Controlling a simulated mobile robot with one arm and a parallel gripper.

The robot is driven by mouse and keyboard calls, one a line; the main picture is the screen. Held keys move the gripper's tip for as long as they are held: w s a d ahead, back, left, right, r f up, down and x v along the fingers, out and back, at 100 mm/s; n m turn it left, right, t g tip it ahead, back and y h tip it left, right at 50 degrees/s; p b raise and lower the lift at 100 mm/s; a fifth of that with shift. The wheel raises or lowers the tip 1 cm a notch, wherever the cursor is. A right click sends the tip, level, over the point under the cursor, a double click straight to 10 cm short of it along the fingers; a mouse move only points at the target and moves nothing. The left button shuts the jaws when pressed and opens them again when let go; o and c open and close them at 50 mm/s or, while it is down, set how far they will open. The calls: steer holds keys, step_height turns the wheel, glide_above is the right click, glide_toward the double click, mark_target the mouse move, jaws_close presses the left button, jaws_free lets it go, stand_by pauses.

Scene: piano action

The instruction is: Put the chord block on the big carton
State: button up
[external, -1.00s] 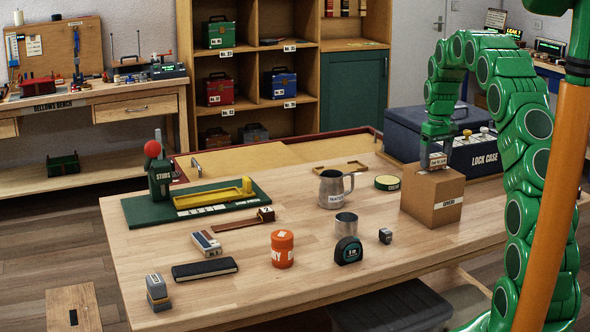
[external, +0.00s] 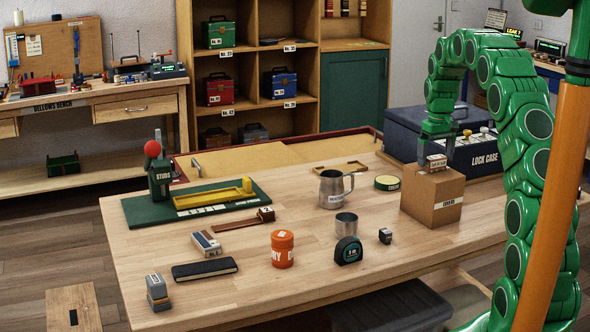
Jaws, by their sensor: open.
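The big carton (external: 432,206) is a brown box with a white label, standing at the right end of the wooden table. A small light block with a red-marked label, which I take to be the chord block (external: 433,162), is on top of the carton. My gripper (external: 437,152) points down right over the block and is open. The small finger gap is hard to make out, so I cannot tell if a finger still touches the block.
A metal jug (external: 333,190), a green-rimmed round tin (external: 387,183) and a metal cup (external: 346,224) stand left of the carton. A tape measure (external: 348,251) and an orange canister (external: 282,249) are nearer the front.

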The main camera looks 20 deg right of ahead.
mark_target(436, 157)
step_height(436, 157, up, 10)
steer(key=s+a+r, duration=0.5)
steer(key=s+a, duration=0.4)
steer(key=s, duration=0.1)
steer(key=s+a+f, duration=0.1)
steer(key=s+a, duration=0.4)
steer(key=s, duration=0.7)
steer(key=s+a+f+g, duration=0.1)
steer(key=s+a, duration=0.4)
steer(key=s, duration=0.8)
steer(key=s+a+f, duration=0.3)
steer(key=s+a, duration=0.1)
steer(key=s, duration=0.8)
steer(key=shift+s+a+f+g, duration=0.25)
steer(key=shift+a+g, duration=0.15)
